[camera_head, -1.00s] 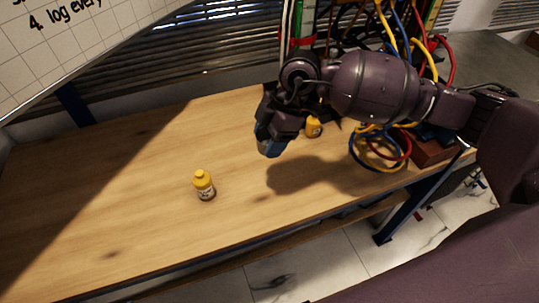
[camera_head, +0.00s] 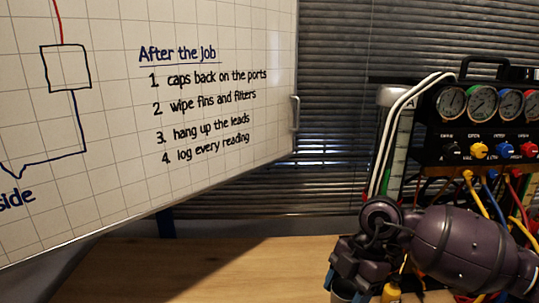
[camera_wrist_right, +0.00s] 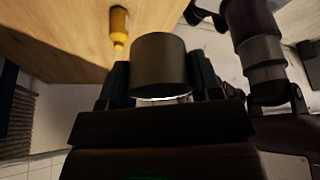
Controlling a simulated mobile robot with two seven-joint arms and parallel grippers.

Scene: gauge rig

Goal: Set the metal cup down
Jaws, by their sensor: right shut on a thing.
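The metal cup (camera_wrist_right: 158,52) is a dark grey cylinder between the two fingers of my right gripper (camera_wrist_right: 160,78) in the right wrist view. The gripper is shut on it. In the head view my right gripper (camera_head: 350,278) is at the bottom edge, right of the middle, and most of the cup is cut off or hidden. I cannot tell whether the cup touches the wooden table (camera_wrist_right: 50,28). My left gripper is not in view.
A yellow bottle (camera_wrist_right: 119,28) stands close to the cup; a yellow bottle (camera_head: 391,291) also shows beside my gripper in the head view. A gauge panel (camera_head: 482,125) with hoses stands at the right. A whiteboard (camera_head: 215,95) hangs at the left. Bare tabletop (camera_head: 220,272) shows left of my gripper.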

